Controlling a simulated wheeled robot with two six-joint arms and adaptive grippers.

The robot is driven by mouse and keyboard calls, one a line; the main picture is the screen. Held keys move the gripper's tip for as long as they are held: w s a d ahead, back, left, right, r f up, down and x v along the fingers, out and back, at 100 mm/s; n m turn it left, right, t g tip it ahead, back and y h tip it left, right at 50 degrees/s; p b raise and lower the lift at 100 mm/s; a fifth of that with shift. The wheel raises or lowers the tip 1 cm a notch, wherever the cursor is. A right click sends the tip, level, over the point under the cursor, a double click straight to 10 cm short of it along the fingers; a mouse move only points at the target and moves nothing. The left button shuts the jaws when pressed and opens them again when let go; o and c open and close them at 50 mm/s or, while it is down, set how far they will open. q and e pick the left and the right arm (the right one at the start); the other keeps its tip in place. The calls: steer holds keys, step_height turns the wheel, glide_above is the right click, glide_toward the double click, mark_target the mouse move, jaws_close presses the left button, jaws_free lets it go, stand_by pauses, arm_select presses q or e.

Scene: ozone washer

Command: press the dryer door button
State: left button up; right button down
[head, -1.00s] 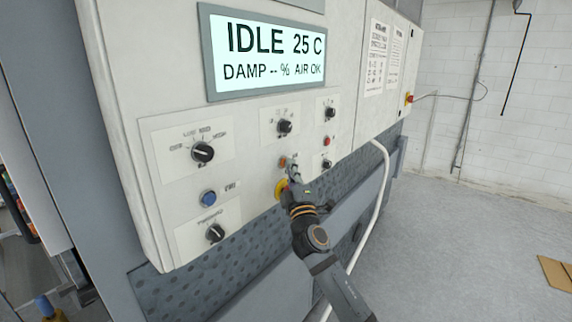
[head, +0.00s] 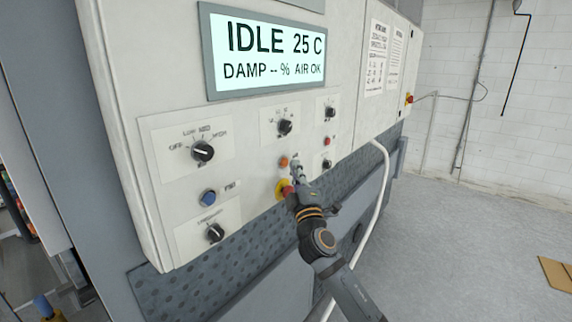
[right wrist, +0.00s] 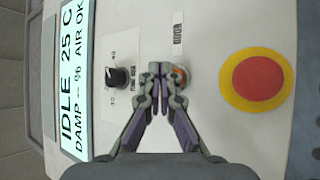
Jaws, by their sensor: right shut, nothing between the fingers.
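The orange button (head: 283,161) is on the pale control panel, above the red-and-yellow stop button (head: 285,188). In the right wrist view the orange button (right wrist: 181,75) is partly hidden behind my fingertips, close to a label reading DOOR (right wrist: 178,36). My right gripper (head: 296,169) is shut and empty. Its tips are just right of the orange button in the head view, apart from it in the picture; the exact gap to the panel is unclear. In the right wrist view the shut fingertips (right wrist: 163,75) point at the panel. My left gripper is out of view.
The display (head: 268,53) reads IDLE 25 C, DAMP -- %, AIR OK. Several black knobs, a blue button (head: 208,197) and a small red button (head: 327,141) are around on the panel. A white pipe (head: 381,190) runs down at right. The floor at right is mostly clear.

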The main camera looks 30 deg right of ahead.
steer(key=s, duration=0.1)
steer(key=s+d+b, duration=0.1)
steer(key=s, duration=0.1)
steer(key=s+d+b, duration=0.1)
steer(key=shift+s, duration=0.3)
stand_by(0.7)
